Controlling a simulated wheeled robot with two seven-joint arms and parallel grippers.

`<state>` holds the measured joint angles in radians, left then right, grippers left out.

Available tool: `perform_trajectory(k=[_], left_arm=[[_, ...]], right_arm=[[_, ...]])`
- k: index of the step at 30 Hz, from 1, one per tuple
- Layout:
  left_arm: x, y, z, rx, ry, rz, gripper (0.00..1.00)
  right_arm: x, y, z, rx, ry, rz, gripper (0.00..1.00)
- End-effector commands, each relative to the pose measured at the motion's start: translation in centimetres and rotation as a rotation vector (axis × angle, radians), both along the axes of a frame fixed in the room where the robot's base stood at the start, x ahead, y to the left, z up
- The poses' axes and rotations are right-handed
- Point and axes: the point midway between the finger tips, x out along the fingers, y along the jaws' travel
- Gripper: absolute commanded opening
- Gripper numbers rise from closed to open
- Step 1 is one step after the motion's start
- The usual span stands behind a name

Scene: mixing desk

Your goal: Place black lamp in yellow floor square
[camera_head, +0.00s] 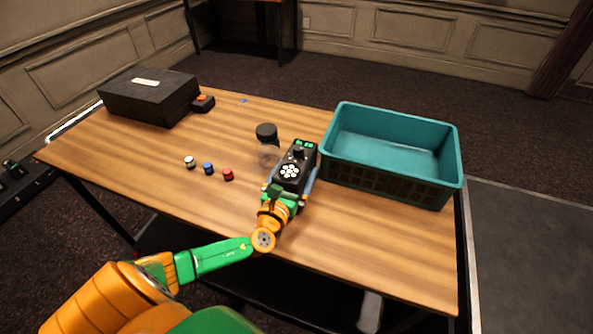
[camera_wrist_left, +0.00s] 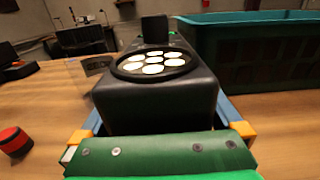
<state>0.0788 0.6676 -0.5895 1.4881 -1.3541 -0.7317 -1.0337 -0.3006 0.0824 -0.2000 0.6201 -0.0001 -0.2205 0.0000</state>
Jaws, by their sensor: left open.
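The black lamp (camera_head: 297,172), a dark box-shaped body with several round white lights, stands on the wooden table near its middle, left of the teal crate. It fills the centre of the left wrist view (camera_wrist_left: 155,100). My left gripper (camera_head: 292,184) is open at the near end of the lamp, with a blue finger along each side of it. I cannot tell whether the fingers touch the lamp. My right gripper is not in view. No yellow floor square shows in either view.
A teal crate (camera_head: 388,184) stands right of the lamp. A clear jar with a black lid (camera_head: 267,132) is just behind-left. White (camera_head: 190,162), blue (camera_head: 208,168) and red (camera_head: 228,174) small cylinders lie left. A black box (camera_head: 150,98) stands far left. The front-right tabletop is clear.

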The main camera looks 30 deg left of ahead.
Motion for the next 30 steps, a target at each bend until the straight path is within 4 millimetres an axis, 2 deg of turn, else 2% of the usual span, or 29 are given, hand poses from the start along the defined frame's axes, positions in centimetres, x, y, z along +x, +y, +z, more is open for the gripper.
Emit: perform_trajectory(k=[3, 8, 19, 30], left_arm=[[0.72, 0.20, -0.04, 0.000, 0.000, 0.001, 1.00], [0.69, 0.18, -0.05, 0.000, 0.001, 0.000, 1.00], [0.66, 0.18, -0.04, 0.000, 0.001, 0.000, 0.00], [0.70, 0.18, 0.64, 0.002, -0.004, 0.000, 0.00]], right_arm=[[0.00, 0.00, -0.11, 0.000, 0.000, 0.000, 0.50], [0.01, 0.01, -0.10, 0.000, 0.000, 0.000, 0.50], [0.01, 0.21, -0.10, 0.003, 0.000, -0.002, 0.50], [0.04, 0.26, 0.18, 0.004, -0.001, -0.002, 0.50]])
